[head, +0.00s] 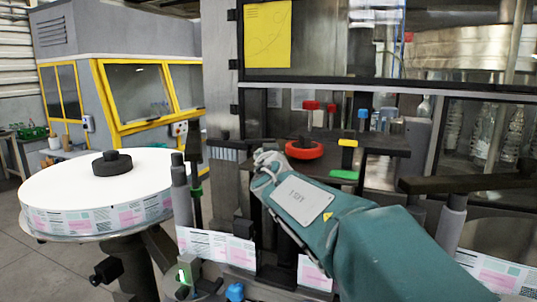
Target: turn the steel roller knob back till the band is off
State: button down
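My arm reaches in from the lower right, and my gripper (266,162) is at the middle of the view, just left of a red ring-shaped part (304,150) with a black centre. The gripper is small and seen from behind, so its fingers and anything between them are unclear. I cannot make out the steel roller knob for certain; the gripper and arm may hide it. The printed label band (217,246) runs across the front of the machine below the gripper, partly covered by my arm. It shows again at the lower right (495,272).
A large white label reel (98,190) with a black hub stands at the left. A grey upright roller (181,180) stands between reel and machine, another (452,222) at the right. A black bar (465,183) juts out there. Glass doors (325,40) close the back.

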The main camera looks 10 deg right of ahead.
jog(key=shift+y, duration=0.3)
dwell(0.5)
jog(key=c, duration=0.6)
grip_release()
jog(key=shift+a, duration=0.1)
jog(key=shift+o, duration=0.2)
jog(key=shift+r, duration=0.1)
notch_tip(320, 180, up, 10)
jog(key=shift+f, duration=0.2)
jog(key=shift+w+a, duration=0.1)
dwell(0.4)
